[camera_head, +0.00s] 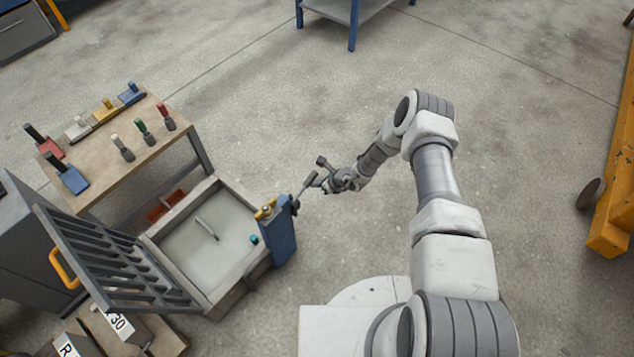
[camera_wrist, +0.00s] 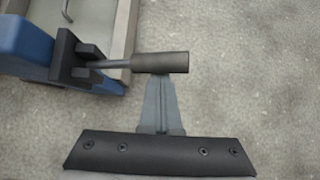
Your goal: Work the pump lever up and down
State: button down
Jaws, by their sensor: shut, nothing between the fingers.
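The blue pump (camera_head: 280,238) stands at the right side of the mould. Its lever (camera_head: 303,189) slants up and right from the pump towards my gripper (camera_head: 319,183). In the wrist view the lever's dark cylindrical grip (camera_wrist: 160,62) sits on a thin rod that runs left to a black bracket (camera_wrist: 75,58) on the blue pump body (camera_wrist: 25,45). My gripper's grey fingers (camera_wrist: 160,92) are together with nothing between them. Their tips meet the lever grip's lower edge in the picture and are partly hidden by it. I cannot tell whether they touch.
The open mould tray (camera_head: 205,240) has a barred panel (camera_head: 110,260) raised at its left. A wooden table (camera_head: 100,155) with several coloured handled tools stands behind. A yellow frame (camera_head: 612,200) is at the far right. The floor around my arm is clear.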

jog(key=shift+s+a+r+p, duration=0.1)
jog(key=shift+a+r+p, duration=0.1)
jog(key=shift+r+p, duration=0.25)
jog(key=shift+s+a+r+p, duration=0.1)
jog(key=shift+a+r+p, duration=0.1)
jog(key=shift+r+p, duration=0.25)
jog(key=shift+a+r, duration=0.15)
jog(key=shift+r, duration=0.05)
notch_tip(320, 180, down, 4)
jog(key=d+b, duration=0.2)
jog(key=b, duration=0.2)
jog(key=s+d+r+p, duration=0.3)
jog(key=s+r+p, duration=0.1)
jog(key=s+r, duration=0.2)
jog(key=shift+d+r, duration=0.15)
jog(key=shift+r, duration=0.25)
